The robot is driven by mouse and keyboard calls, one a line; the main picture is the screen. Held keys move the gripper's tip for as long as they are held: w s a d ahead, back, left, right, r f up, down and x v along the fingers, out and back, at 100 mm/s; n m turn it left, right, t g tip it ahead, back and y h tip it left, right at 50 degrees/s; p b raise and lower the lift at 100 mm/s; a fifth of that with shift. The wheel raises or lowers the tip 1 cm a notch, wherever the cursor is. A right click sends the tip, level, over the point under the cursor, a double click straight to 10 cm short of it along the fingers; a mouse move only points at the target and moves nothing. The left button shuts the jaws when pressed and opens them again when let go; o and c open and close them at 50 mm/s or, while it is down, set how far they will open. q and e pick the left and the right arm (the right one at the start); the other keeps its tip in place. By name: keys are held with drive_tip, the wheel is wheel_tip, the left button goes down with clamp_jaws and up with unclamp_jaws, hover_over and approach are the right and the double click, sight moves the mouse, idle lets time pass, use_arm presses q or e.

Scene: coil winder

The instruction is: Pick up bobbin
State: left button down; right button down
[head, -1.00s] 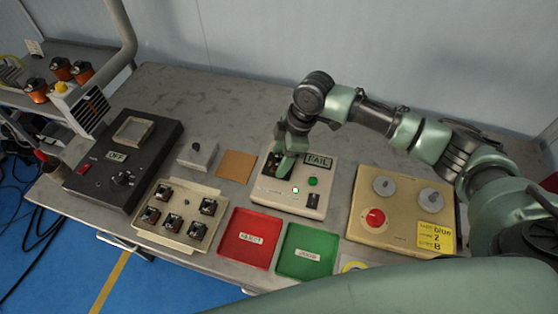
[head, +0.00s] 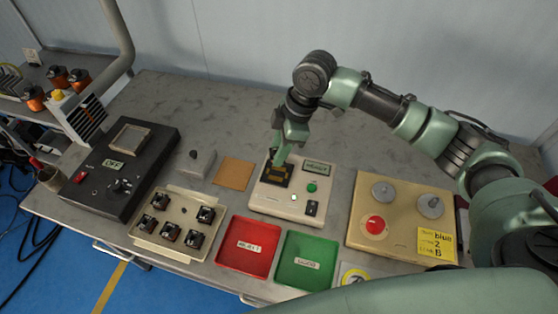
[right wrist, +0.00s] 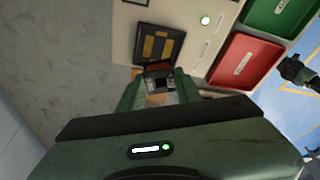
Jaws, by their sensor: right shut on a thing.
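My right gripper (head: 279,160) is over the left part of the cream tester box (head: 283,207), above its black socket (head: 275,177). In the right wrist view its fingers (right wrist: 159,88) are shut on a bobbin (right wrist: 158,69), dark with an orange-brown top. The bobbin is apart from the black and yellow socket (right wrist: 158,46) in that view, and the socket looks empty. In the head view the fingers mostly hide the bobbin. A dark shape that looks like my left gripper (right wrist: 296,72) shows at the right of the wrist view; its jaws are unclear.
A cream tray (head: 148,235) holds several bobbins. A red tray (head: 248,262) and a green tray (head: 306,272) lie in front of the tester. A tan winder (head: 402,240) stands right, a black box (head: 111,190) left. The back of the table is clear.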

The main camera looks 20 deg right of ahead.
wheel_tip(320, 180, up, 14)
drive_tip(key=b, duration=0.1)
idle(0.5)
